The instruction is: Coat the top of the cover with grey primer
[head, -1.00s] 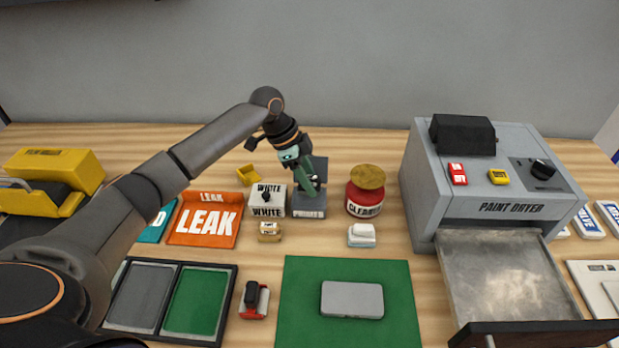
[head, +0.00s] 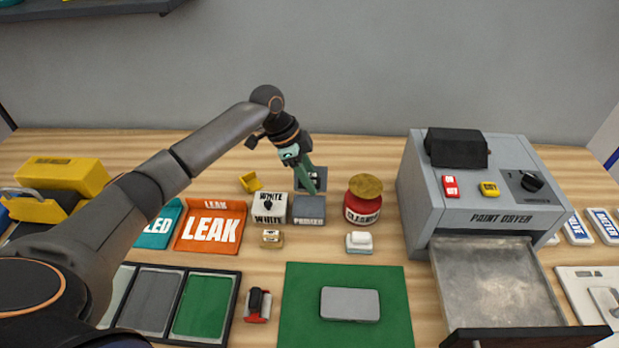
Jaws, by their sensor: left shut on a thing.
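A light grey, flat cover (head: 350,304) with rounded corners lies on a green mat (head: 300,335) at the front centre. My left gripper (head: 298,163) is at the back centre, well away from the cover. It is shut on a slim green thing (head: 308,178), whose lower end hangs over a dark slab. I cannot tell what this thing is. The grey box (head: 309,209), probably the primer, stands just in front of the dark slab; its lettering is hard to read. My right gripper is not in view.
A white box (head: 270,208) and a red cleaner jar (head: 362,203) flank the grey box. The paint dryer (head: 480,215) stands at the right with its tray (head: 490,285) pulled out. Orange (head: 193,235) and teal trays and paint pads (head: 203,305) are at the left.

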